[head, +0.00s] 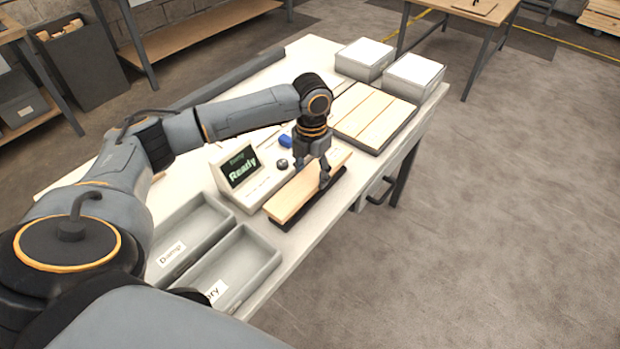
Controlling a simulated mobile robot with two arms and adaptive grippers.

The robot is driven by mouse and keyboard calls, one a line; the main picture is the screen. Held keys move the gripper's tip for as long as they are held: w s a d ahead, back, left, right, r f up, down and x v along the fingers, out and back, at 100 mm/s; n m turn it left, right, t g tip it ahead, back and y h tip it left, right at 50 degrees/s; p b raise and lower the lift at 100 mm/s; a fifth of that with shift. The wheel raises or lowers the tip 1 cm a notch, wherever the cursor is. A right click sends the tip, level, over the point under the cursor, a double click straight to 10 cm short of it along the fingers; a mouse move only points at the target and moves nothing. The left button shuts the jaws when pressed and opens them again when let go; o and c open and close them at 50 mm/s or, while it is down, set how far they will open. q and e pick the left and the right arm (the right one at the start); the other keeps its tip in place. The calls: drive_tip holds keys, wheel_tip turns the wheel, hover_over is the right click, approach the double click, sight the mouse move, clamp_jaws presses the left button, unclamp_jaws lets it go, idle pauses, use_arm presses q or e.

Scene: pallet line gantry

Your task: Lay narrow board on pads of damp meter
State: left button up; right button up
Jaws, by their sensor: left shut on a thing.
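The narrow board (290,200) is a pale wooden strip, lying lengthwise along the dark pad base of the damp meter at the table's front edge. My left gripper (324,184) is shut on the board near its right end, fingers pointing down. Whether the board rests fully on the pads or hovers just above them, I cannot tell. My right gripper is not in view.
Two grey trays stand left of the meter, one labelled "Damp" (171,254), the other, partly hidden label, nearer (262,262). Several boards lie on a dark rack (374,115) at right. Two white-topped boxes (364,58) (413,77) stand behind. A small blue object (285,141) lies near my wrist.

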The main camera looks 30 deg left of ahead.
sight(310, 172)
use_arm(q)
drive_tip(key=shift+w+a+f, duration=0.3)
drive_tip(key=shift+a+f, duration=0.05)
drive_tip(key=shift+f, duration=0.25)
wheel_tip(310, 172, down, 3)
drive_tip(key=shift+a+p, duration=0.1)
drive_tip(key=shift+p, duration=0.4)
drive_tip(key=shift+w+f, duration=0.1)
drive_tip(key=shift+f, duration=0.1)
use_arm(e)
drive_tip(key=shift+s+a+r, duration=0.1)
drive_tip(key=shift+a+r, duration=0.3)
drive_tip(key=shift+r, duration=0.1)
use_arm(q)
drive_tip(key=o, duration=1.3)
drive_tip(key=shift+f, duration=0.1)
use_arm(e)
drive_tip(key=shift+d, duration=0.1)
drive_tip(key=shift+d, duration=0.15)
use_arm(q)
drive_tip(key=shift+r, duration=0.25)
wheel_tip(310, 172, up, 12)
drive_tip(key=shift+f+b, duration=0.1)
drive_tip(key=shift+b, duration=0.7)
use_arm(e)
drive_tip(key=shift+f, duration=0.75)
